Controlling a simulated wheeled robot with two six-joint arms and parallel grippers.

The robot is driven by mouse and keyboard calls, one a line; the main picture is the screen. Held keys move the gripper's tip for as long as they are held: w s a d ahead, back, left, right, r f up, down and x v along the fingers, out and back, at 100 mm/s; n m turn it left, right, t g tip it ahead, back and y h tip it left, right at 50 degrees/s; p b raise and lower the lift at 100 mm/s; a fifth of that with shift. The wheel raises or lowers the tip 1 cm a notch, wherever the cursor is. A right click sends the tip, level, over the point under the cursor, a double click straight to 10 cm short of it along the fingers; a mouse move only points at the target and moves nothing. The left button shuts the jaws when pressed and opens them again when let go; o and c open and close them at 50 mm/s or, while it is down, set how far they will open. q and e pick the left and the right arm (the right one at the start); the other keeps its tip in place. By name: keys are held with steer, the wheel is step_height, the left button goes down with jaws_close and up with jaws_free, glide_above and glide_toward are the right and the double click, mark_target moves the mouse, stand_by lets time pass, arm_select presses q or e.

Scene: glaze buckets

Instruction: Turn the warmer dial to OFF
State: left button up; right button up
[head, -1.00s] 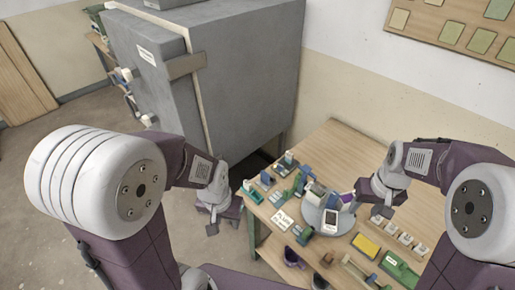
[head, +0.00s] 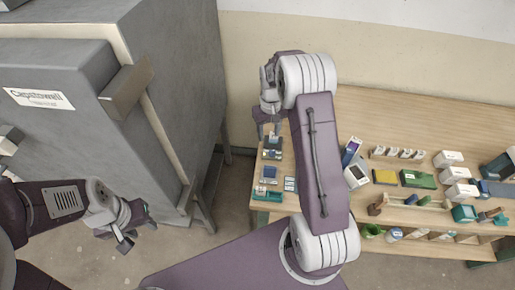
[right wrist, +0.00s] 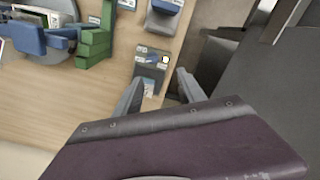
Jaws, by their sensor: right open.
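A small grey unit (right wrist: 150,62) with labels, a blue bar and a small pale yellow knob-like spot lies near the table edge in the right wrist view. It may be the warmer with its dial, but the markings are too small to read. My right gripper (right wrist: 158,92) is open and empty, with its fingers pointing toward this unit. In the head view my right gripper (head: 267,128) hangs above the table's left end, over small devices (head: 272,150). My left gripper (head: 137,236) is open and empty, over the floor in front of the grey cabinet.
The grey cabinet (head: 180,75) stands left of the wooden table (head: 400,115), with a gap between. White boxes (head: 448,158) and a green block (head: 418,179) are further right.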

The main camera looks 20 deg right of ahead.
steer(key=shift+s+d+f, duration=0.3)
steer(key=shift+s+d, duration=0.05)
steer(key=shift+d, duration=0.25)
steer(key=shift+s+d+f, duration=0.3)
steer(key=shift+s+d, duration=0.05)
steer(key=shift+d, duration=0.25)
glide_above(273, 150)
steer(key=f, duration=0.2)
steer(key=a+f, duration=0.1)
steer(key=f, duration=0.1)
steer(key=shift+f, duration=0.4)
steer(key=f, duration=0.2)
steer(key=shift+d+f+p, duration=0.3)
steer(key=shift+f+p, duration=0.05)
steer(key=shift+d+f, duration=0.1)
steer(key=shift+f, duration=0.4)
arm_select(q)
steer(key=shift+s+d+r, duration=0.35)
steer(key=shift+d+r, duration=0.15)
steer(key=shift+d, duration=0.1)
arm_select(e)
jaws_close()
